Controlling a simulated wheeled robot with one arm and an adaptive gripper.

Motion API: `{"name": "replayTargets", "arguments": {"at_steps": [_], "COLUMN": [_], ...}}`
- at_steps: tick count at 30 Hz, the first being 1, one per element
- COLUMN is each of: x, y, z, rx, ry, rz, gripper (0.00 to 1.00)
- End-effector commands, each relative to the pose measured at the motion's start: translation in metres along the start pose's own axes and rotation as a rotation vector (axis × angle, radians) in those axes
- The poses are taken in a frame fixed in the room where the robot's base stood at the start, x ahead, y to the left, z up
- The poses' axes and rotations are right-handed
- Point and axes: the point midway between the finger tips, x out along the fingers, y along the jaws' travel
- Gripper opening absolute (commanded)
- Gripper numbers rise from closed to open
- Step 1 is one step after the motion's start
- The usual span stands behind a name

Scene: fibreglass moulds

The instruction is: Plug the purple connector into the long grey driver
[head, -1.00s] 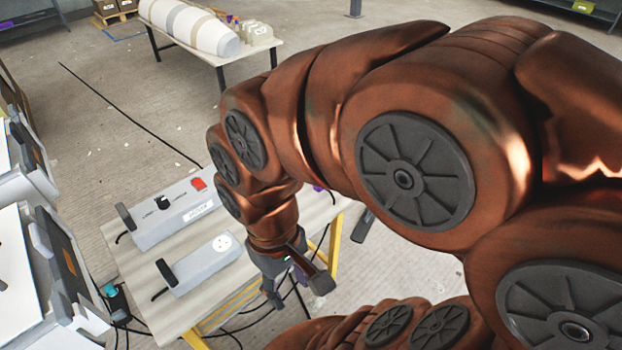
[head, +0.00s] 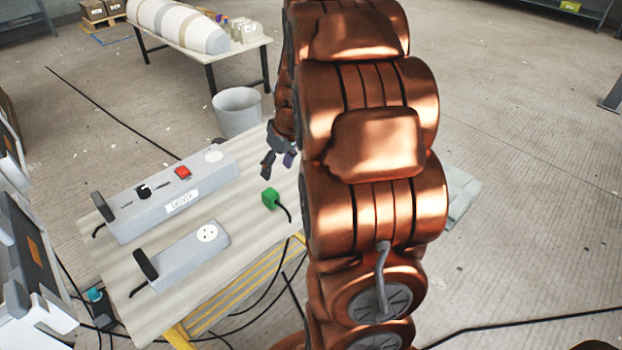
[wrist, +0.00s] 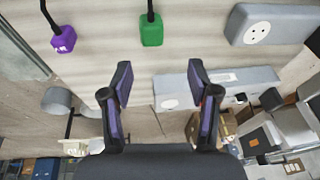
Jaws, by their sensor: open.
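The long grey driver (head: 165,200) lies on the table with a dark knob, a red switch, a label and a round white socket (head: 213,156) at its right end. It also shows in the wrist view (wrist: 225,82), beyond my fingers. The purple connector (wrist: 63,39) lies on the table at the upper left of the wrist view, on a black cable. My arm hides it in the head view. My gripper (head: 278,163) is open and empty at the table's far right side. In the wrist view its fingers (wrist: 160,76) are spread, apart from both connectors.
A green connector (head: 270,200) on a black cable lies right of the drivers. A shorter grey driver (head: 186,258) with a round socket lies nearer than the long one. A grey bin (head: 238,112) stands behind the table. Bare tabletop surrounds the drivers.

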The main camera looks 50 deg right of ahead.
Motion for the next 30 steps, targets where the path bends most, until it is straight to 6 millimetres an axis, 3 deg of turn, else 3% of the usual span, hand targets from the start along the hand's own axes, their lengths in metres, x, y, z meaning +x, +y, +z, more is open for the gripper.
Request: {"name": "replayTargets", "arguments": {"at_steps": [1, 6, 12, 16, 26, 30], "x": [0.016, 0.039, 0.052, 0.054, 0.054, 0.064], "y": [0.029, 0.104, 0.153, 0.164, 0.164, 0.165], "z": [-0.001, -0.005, 0.0, 0.001, 0.0, -0.001], "rx": [0.011, 0.008, 0.004, 0.002, 0.002, 0.003], "ry": [0.02, 0.087, 0.122, 0.13, 0.131, 0.129], "rz": [0.013, 0.065, 0.104, 0.114, 0.115, 0.113], "gripper": [0.6, 0.6, 0.6, 0.6, 0.6, 0.6]}}
